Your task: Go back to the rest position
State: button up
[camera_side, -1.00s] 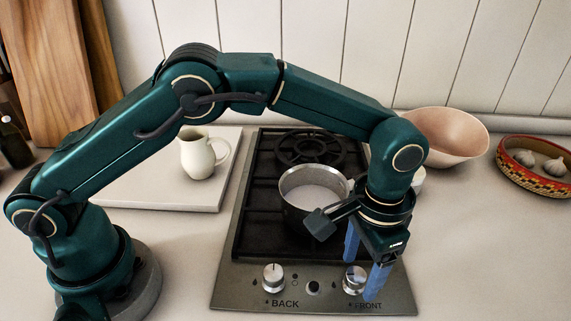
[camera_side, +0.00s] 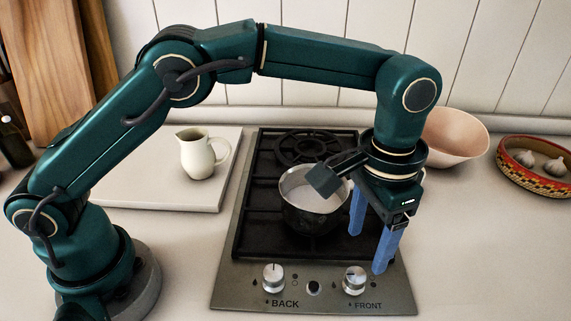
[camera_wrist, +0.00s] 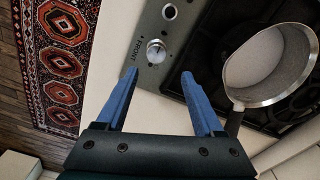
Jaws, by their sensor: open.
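My gripper (camera_side: 368,240) is open and empty, with its two blue fingers pointing down. It hangs above the front right part of the stove (camera_side: 315,288), above and behind the FRONT knob (camera_side: 355,278). In the wrist view my gripper (camera_wrist: 158,86) has its fingers spread apart, and the FRONT knob (camera_wrist: 156,51) shows between and beyond their tips. The fingers look clear of the knob. The BACK knob (camera_side: 274,277) sits to the left on the same panel.
A pot (camera_side: 300,212) with pale contents stands on the front burner, close to my gripper; its handle (camera_wrist: 234,122) shows in the wrist view. A cream jug (camera_side: 197,155) stands on a white board (camera_side: 165,192). A pink bowl (camera_side: 457,140) and a basket with garlic (camera_side: 545,182) are at right.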

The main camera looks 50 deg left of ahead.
jog(key=s+a+r+n+t, duration=0.2)
jog(key=a+r+n+t, duration=0.1)
jog(key=a+r, duration=1.05)
jog(key=s+a+f+n+t, duration=0.1)
jog(key=s+a+f, duration=0.2)
jog(key=s, duration=0.3)
jog(key=s+a+f+n+t, duration=0.1)
jog(key=s+a+f, duration=0.2)
jog(key=s, duration=0.3)
jog(key=shift+a, duration=0.25)
